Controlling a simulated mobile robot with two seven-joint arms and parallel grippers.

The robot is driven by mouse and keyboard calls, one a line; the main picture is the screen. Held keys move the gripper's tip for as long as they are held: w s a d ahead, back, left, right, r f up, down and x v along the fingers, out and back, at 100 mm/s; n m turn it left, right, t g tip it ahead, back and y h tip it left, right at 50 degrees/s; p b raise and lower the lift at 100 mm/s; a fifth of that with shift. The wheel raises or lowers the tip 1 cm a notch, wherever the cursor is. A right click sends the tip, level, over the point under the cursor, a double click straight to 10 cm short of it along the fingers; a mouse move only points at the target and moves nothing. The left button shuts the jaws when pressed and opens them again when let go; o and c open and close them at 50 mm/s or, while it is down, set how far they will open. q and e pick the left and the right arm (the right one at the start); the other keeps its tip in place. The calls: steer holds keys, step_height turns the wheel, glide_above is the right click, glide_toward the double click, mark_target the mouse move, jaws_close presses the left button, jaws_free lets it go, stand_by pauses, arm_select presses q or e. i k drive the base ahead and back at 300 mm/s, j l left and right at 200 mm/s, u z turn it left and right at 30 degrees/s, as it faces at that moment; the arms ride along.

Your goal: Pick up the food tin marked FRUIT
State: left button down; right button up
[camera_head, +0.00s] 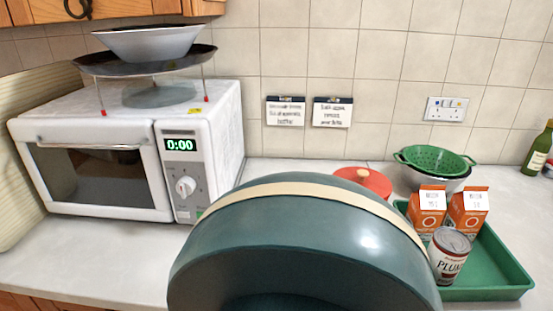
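One food tin (453,257) shows at the right, upright at the left side of a green tray (512,288). Its label starts with "PLUM"; the rest is turned out of sight. I see no tin marked FRUIT in this view. Neither of my grippers is in view. A large dark teal rounded shape with a cream band fills the lower middle and hides the counter behind it; I cannot tell what it is.
Two orange cartons (468,209) stand in the tray behind the tin. A green colander (434,158), red round lid (363,180) and bottle (537,150) are further back. A white microwave (100,180) stands left, with a pan and bowl (149,43) above.

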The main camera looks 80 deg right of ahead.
mark_target(448, 250)
steer(key=z, duration=0.95)
steer(key=j+z, duration=0.1)
steer(key=z, duration=1.8)
steer(key=k+z, duration=0.1)
steer(key=z, duration=0.85)
